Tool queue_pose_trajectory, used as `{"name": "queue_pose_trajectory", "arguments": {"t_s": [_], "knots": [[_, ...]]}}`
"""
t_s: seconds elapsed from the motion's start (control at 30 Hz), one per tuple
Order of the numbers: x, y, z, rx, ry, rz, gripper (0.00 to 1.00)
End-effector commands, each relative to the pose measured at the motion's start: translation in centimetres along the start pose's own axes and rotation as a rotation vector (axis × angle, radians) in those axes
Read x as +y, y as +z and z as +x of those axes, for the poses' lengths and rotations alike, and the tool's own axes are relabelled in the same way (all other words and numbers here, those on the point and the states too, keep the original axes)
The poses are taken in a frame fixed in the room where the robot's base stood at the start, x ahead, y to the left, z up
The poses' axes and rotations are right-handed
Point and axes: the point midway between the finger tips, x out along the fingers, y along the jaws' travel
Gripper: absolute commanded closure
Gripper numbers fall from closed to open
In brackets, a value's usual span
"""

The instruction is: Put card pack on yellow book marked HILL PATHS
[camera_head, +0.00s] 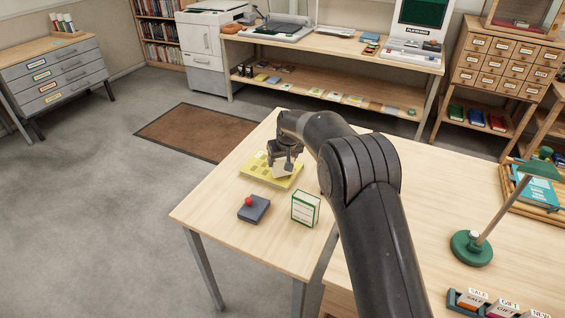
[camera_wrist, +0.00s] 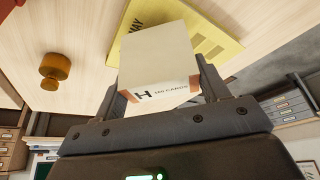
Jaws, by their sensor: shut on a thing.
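My gripper (camera_head: 286,162) is shut on a white card pack (camera_wrist: 158,55), lettered "H 100 CARDS" in the wrist view. In the head view the pack (camera_head: 283,171) shows just below the fingers. It is over a flat yellow item (camera_head: 256,171) on the near table; I cannot tell whether they touch. In the wrist view this yellow item (camera_wrist: 215,38) shows the letters "MAY" and darker yellow blocks, and the pack hides part of it. I can read no HILL PATHS marking in either view.
A dark box with a red ball (camera_head: 254,209) and a green-and-white box (camera_head: 306,208) stand in front of the yellow item. A brown knobbed object (camera_wrist: 55,70) stands nearby. A green lamp (camera_head: 471,248) is at right. The table's left front corner is clear.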

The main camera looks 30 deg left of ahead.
Motion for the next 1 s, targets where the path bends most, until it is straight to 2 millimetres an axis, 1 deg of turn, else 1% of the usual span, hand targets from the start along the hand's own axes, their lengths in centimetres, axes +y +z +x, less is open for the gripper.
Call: {"name": "queue_pose_trajectory", "arguments": {"t_s": [0.03, 0.1, 0.47, 0.5, 0.73, 1.0], "knots": [[-0.03, 0.32, 0.72, -0.002, 0.000, -0.001, 0.56], [-0.02, 0.49, 1.26, 0.001, 0.000, -0.001, 0.56], [0.02, 0.67, 1.62, 0.001, 0.000, 0.000, 0.56], [0.02, 0.64, 1.58, 0.001, 0.000, 0.000, 0.29], [0.02, 0.63, 1.55, 0.001, 0.000, 0.000, 0.10], [0.01, 0.53, 1.36, 0.002, 0.000, 0.000, 0.10]]}}
